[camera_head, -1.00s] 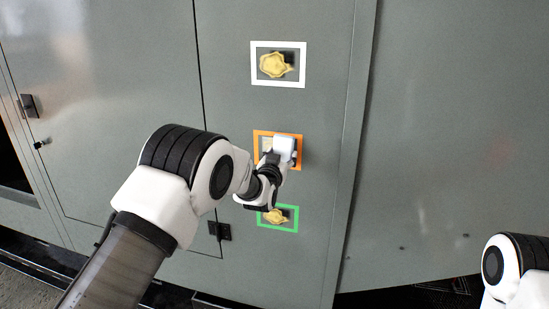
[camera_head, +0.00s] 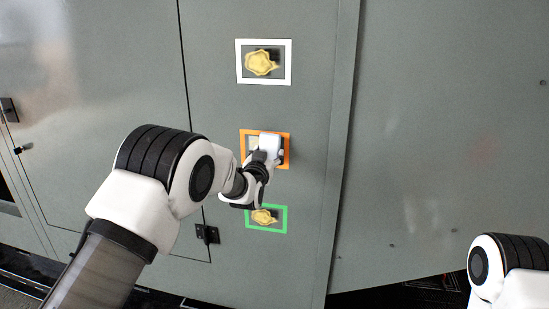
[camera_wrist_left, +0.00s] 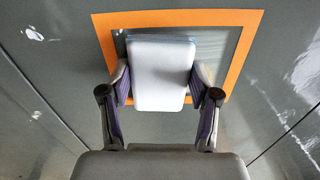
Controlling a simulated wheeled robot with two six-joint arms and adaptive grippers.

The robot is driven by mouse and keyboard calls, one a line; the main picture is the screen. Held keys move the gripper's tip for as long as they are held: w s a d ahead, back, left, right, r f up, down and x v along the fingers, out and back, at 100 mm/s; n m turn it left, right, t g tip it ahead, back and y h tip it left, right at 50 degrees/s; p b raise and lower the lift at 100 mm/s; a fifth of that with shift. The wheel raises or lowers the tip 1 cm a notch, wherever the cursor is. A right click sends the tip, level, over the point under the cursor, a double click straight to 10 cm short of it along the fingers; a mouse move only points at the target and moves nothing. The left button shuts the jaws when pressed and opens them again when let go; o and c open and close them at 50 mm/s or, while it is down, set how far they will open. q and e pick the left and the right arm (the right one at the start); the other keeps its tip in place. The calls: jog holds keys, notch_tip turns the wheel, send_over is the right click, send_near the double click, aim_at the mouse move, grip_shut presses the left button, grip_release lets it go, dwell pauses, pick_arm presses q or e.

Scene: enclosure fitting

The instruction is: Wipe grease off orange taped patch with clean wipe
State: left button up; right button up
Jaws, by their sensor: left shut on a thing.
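The orange taped patch (camera_head: 244,133) is a square outline on the grey cabinet panel, between a white-taped one above and a green-taped one below. It also shows in the left wrist view (camera_wrist_left: 185,18). My left gripper (camera_head: 266,153) is in front of it, shut on a white wipe (camera_head: 270,143), a flat block-like pad. In the left wrist view the fingers (camera_wrist_left: 160,88) grip the pad's (camera_wrist_left: 160,72) sides. The pad hides much of the patch's inside; a pale yellowish bit shows at its left in the head view. Contact with the panel cannot be told. My right gripper is out of view.
The white-taped patch (camera_head: 240,80) and the green-taped patch (camera_head: 284,228) each hold a yellow grease smear. My left forearm passes near the green one. A black latch (camera_head: 207,234) sits at lower left of it. The panel at right is bare.

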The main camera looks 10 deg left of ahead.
pick_arm(q)
jog(key=shift+a, duration=0.55)
jog(key=shift+w+a+b, duration=0.1)
jog(key=shift+a+b, duration=0.4)
jog(key=shift+a, duration=0.85)
jog(key=shift+a+f+b, duration=0.1)
jog(key=shift+a+b, duration=0.25)
jog(key=shift+a, duration=1.2)
jog(key=shift+d, duration=0.15)
jog(key=shift+s, duration=0.5)
jog(key=b, duration=0.2)
send_near(249, 148)
jog(key=shift+w, duration=0.4)
